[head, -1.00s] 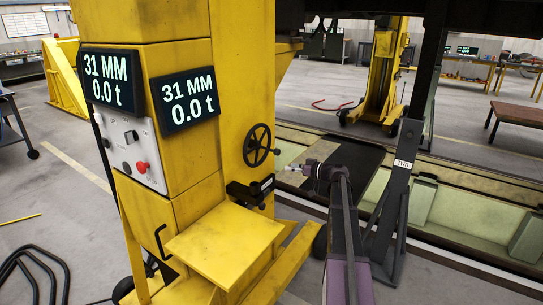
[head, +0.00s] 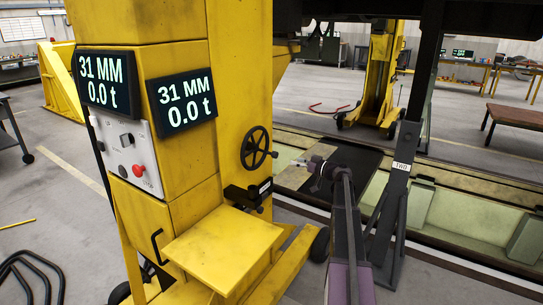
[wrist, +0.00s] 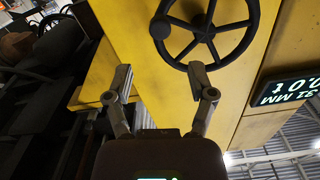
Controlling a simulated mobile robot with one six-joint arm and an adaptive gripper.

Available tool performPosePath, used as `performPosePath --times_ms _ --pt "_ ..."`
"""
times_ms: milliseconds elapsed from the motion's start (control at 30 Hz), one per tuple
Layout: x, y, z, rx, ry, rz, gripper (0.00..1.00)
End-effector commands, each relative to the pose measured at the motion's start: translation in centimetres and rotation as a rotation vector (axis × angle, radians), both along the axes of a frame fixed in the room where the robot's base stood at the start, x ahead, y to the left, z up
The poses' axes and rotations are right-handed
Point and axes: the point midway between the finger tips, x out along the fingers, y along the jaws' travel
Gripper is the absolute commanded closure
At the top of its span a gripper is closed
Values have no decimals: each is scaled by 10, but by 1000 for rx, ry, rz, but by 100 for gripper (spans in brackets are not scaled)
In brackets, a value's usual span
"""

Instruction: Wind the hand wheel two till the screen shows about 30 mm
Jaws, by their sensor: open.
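The black hand wheel (head: 255,147) is on the yellow jack column's right face; a label on the stand beside it seems to read TWO. Two screens, the left screen (head: 104,81) and the right screen (head: 183,101), both read 31 MM and 0.0 t. My gripper (head: 305,163) is to the right of the wheel, apart from it. In the wrist view my gripper (wrist: 163,82) is open and empty, its fingers pointing toward the wheel (wrist: 205,28). The wheel's knob (wrist: 160,29) is just beyond the left finger. One screen shows upside down at the right (wrist: 288,90).
A yellow step plate (head: 222,246) juts out below the wheel. A black bracket (head: 248,193) sits just under the wheel. A dark labelled stand (head: 398,180) rises right of my arm. A control panel (head: 128,155) with a red button is on the left face.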

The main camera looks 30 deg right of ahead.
Motion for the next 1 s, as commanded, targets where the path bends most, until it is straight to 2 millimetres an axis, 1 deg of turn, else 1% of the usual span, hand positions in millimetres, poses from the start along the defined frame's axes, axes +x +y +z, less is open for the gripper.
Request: performPosePath --times_ms 600,800,1000 --pt "80 45 0 0 1 2 29" --pt "98 56 0 0 1 2 29" --pt "104 60 0 0 0 0 29"
